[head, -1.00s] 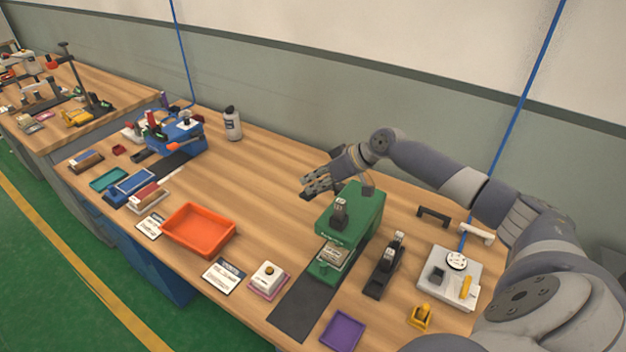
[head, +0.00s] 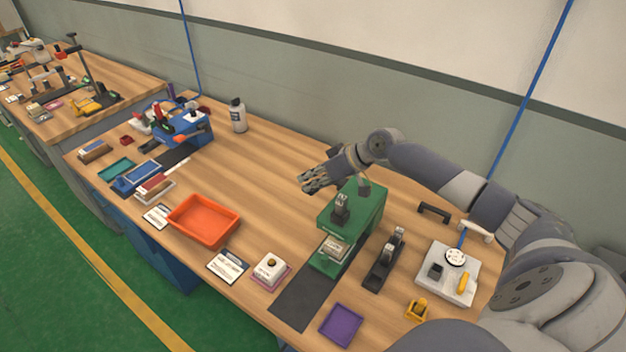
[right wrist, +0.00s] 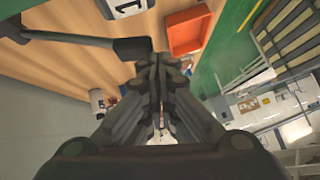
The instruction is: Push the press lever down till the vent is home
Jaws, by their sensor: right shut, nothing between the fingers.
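The green press (head: 371,212) stands on the wooden bench right of the middle. A dark ram block (head: 340,208) shows on its front. A small pale piece, seemingly the vent (head: 334,247), sits low in the press under the ram; how deep it is seated I cannot tell. My right gripper (head: 312,181) is shut and empty, above and behind the press's left side. Its closed fingers fill the middle of the right wrist view (right wrist: 160,75). A dark bar with a broad end, perhaps the lever (right wrist: 118,47), lies left of the fingers there, apart from them in the picture. My left gripper is out of view.
An orange tray (head: 204,221), a white button box (head: 270,270) and a purple tray (head: 341,324) lie around the press. A black stapler-like tool (head: 385,260) stands close on its right. The bench behind the orange tray is clear.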

